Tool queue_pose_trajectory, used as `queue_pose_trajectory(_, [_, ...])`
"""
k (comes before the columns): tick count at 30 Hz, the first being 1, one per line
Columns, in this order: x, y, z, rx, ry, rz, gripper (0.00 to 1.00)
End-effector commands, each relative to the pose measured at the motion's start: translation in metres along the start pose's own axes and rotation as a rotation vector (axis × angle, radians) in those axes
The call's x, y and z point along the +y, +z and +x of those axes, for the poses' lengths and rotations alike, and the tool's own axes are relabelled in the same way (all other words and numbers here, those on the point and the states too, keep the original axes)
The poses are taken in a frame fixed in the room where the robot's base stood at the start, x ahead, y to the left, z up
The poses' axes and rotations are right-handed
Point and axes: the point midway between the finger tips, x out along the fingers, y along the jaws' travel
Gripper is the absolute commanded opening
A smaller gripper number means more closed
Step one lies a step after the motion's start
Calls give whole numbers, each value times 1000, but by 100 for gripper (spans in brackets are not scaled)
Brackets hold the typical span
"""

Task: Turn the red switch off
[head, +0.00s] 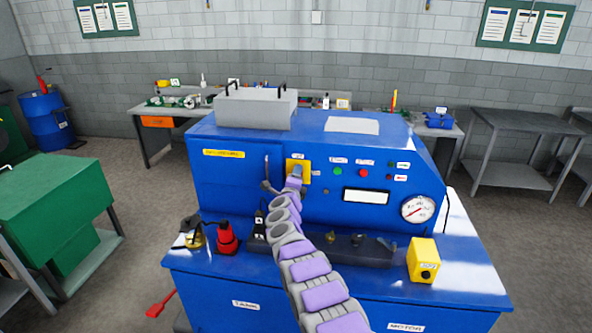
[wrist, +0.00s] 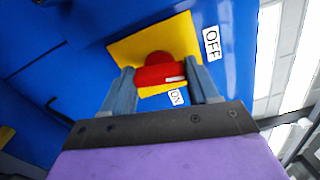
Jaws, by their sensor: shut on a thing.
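The red switch (wrist: 160,72) is a red rotary knob on a yellow plate (wrist: 187,35) on the blue machine's front. In the wrist view a white OFF label (wrist: 212,43) is at the upper right of the knob and an ON label (wrist: 177,97) is below it. A white mark on the knob lies near its right end. My gripper (wrist: 164,80) is shut on the knob, one finger on each side. In the head view my gripper (head: 294,171) covers most of the yellow plate (head: 305,166), and the knob is hidden there.
The blue machine (head: 230,181) has green and red buttons, a display and a gauge (head: 418,208) right of the switch. A red and black object (head: 227,238) and a yellow box (head: 423,260) stand on its front ledge. A green cabinet (head: 60,205) is at left.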

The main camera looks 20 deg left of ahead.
Motion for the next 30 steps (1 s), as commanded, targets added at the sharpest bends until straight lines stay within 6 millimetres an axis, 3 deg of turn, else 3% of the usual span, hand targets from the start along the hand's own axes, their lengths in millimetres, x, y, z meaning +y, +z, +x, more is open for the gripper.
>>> queue_pose_trajectory(12, [8, 0, -1, -1, 13, -197, 29])
queue_pose_trajectory(29, [10, -1, -1, -2, 14, -226, 29])
queue_pose_trajectory(30, [10, -1, -1, -2, 14, -226, 61])
